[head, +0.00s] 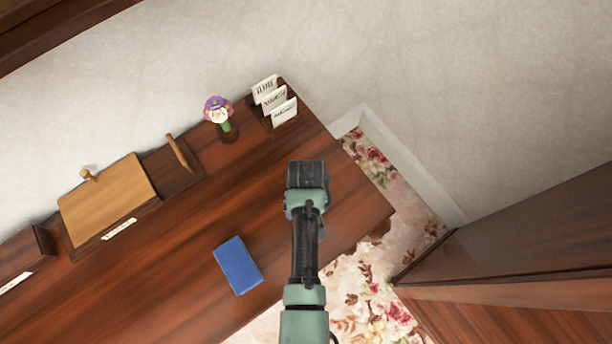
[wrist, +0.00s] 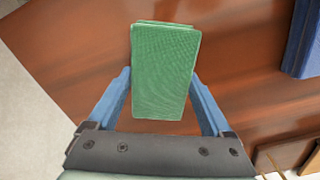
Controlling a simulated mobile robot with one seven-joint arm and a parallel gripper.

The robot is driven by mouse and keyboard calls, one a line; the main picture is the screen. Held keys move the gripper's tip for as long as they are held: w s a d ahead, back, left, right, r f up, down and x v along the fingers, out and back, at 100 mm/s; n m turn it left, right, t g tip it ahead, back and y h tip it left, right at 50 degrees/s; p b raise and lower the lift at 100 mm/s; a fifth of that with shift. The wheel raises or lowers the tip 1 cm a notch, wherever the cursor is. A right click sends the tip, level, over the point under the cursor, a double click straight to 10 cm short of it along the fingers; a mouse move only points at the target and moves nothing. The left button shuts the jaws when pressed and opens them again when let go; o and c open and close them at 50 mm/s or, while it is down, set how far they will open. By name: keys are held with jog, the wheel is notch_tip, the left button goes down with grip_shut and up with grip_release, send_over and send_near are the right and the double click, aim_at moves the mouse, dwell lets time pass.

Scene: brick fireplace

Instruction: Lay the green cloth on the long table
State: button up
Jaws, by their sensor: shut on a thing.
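The green cloth (wrist: 165,65) is a folded, textured rectangle in the wrist view, between the two blue fingers of my gripper (wrist: 162,84), which is shut on it. In the head view my gripper (head: 306,176) is over the right part of the long table (head: 170,270), and the cloth is hidden beneath it. The table is reddish-brown wood, and its bare top also shows under the cloth in the wrist view (wrist: 80,55). I cannot tell how far the cloth is above the table, or whether it touches.
A blue folded item (head: 238,265) lies left of my gripper. A dark wooden piece (head: 520,240) is at the right. The wood around my gripper is clear.

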jog(key=shift+f, duration=0.1)
jog(key=o, duration=1)
